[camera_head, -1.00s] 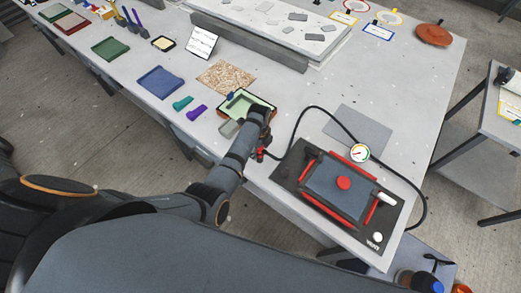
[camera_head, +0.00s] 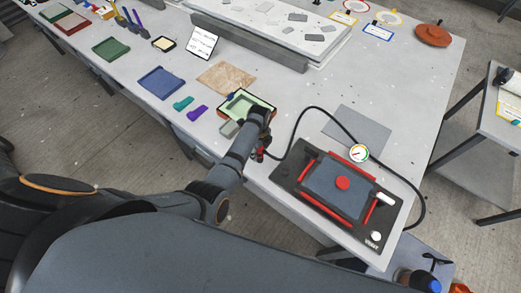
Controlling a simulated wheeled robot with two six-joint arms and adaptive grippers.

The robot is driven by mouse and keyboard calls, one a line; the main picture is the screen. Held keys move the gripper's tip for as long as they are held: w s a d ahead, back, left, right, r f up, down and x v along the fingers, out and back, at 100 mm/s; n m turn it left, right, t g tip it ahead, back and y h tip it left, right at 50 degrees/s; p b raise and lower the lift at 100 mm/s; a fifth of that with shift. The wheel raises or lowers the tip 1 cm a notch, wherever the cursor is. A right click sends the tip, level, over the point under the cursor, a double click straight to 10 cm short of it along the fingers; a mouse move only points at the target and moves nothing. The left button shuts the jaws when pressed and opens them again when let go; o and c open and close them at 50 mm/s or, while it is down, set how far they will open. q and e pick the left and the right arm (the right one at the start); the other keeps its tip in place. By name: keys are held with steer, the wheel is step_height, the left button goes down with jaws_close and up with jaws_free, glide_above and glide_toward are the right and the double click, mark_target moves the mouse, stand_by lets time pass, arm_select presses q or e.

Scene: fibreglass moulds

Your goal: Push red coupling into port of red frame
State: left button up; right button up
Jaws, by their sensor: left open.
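My left gripper (camera_head: 261,155) is at the table's front edge, left of the dark box with red bars. It is small and partly hidden by my wrist. A small red piece (camera_head: 260,152) shows at its fingers, near the end of a black hose; I take it for the red coupling, but cannot tell whether the fingers touch it. The red frame (camera_head: 368,212) appears as red bars around a blue-grey panel on the dark box (camera_head: 288,176). A round red knob (camera_head: 343,183) is in the panel's middle. I cannot make out a port. My right gripper is not in view.
The black hose (camera_head: 311,108) loops behind the box past a round gauge (camera_head: 359,153). A grey sheet (camera_head: 361,127) lies behind the box. Blue and green trays stand left.

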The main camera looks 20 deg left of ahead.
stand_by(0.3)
arm_select(q)
jaws_close()
steer(key=shift+r, duration=0.15)
steer(key=shift+r+p, duration=0.4)
steer(key=shift+r, duration=2.45)
